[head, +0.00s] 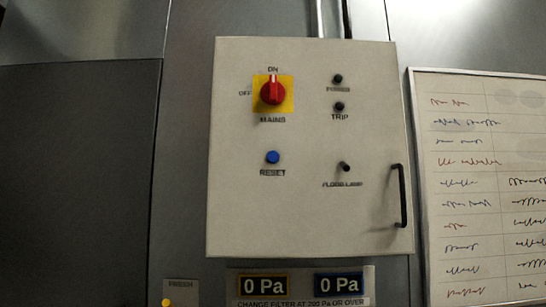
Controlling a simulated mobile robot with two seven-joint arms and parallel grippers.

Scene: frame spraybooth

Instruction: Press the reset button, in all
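The reset button (273,157) is a round blue knob on the left half of a pale control box (230,215), just above the label RESET. Nothing covers it. Above it on the same box is a red rotary mains switch (272,92) on a yellow plate, its white mark pointing up to ON. Neither of my grippers shows in the head view.
Below are two 0 Pa displays (264,285). A whiteboard (470,140) hangs on the right.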

